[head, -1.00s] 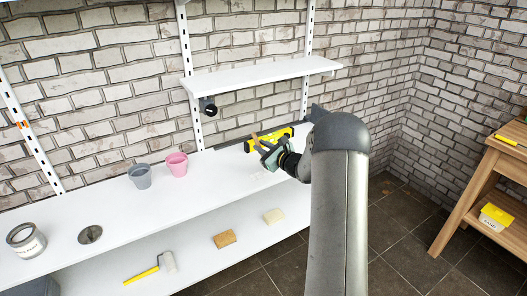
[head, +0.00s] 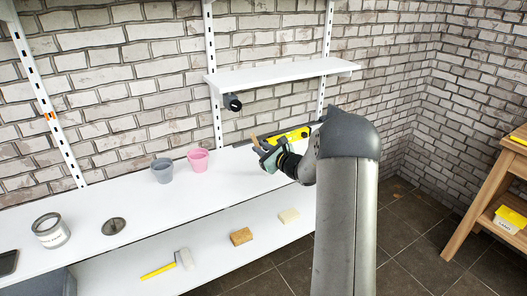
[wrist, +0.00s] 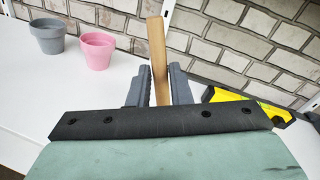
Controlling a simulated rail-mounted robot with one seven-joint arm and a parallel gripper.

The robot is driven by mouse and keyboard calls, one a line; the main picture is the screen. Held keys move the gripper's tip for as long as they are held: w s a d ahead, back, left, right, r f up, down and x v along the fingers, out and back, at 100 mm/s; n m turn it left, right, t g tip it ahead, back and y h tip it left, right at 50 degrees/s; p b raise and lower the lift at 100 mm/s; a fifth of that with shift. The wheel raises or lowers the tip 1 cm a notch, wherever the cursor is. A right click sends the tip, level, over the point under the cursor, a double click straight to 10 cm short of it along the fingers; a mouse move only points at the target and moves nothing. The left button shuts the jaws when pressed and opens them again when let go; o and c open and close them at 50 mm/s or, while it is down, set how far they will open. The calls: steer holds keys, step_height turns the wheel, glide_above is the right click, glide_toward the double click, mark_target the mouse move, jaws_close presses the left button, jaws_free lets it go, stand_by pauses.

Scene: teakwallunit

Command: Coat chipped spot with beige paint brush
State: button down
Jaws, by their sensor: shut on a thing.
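My gripper (head: 264,150) is above the white worktop, shut on a wooden stick-like handle (wrist: 157,60), seemingly the brush handle. In the wrist view, the handle stands between the two grey fingers (wrist: 158,85) and leans slightly. Its bristle end is hidden behind the gripper body, so I cannot see any paint on it. An open paint tin (head: 51,231) with a pale label stands at the left of the worktop (head: 150,215). A round metal lid-like disc (head: 113,227) lies beside it. I cannot make out a chipped spot clearly.
A grey pot (head: 162,171) and a pink pot (head: 198,160) stand near the wall. A yellow level (head: 292,136) lies behind my gripper. The lower shelf holds a roller (head: 184,259), a brown sponge (head: 241,236) and a pale block (head: 288,216). An upper shelf (head: 285,73) overhangs the back.

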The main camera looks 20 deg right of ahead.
step_height(320, 180, up, 8)
steer(key=p, duration=0.2)
steer(key=shift+d+f, duration=0.2)
steer(key=shift+f, duration=0.05)
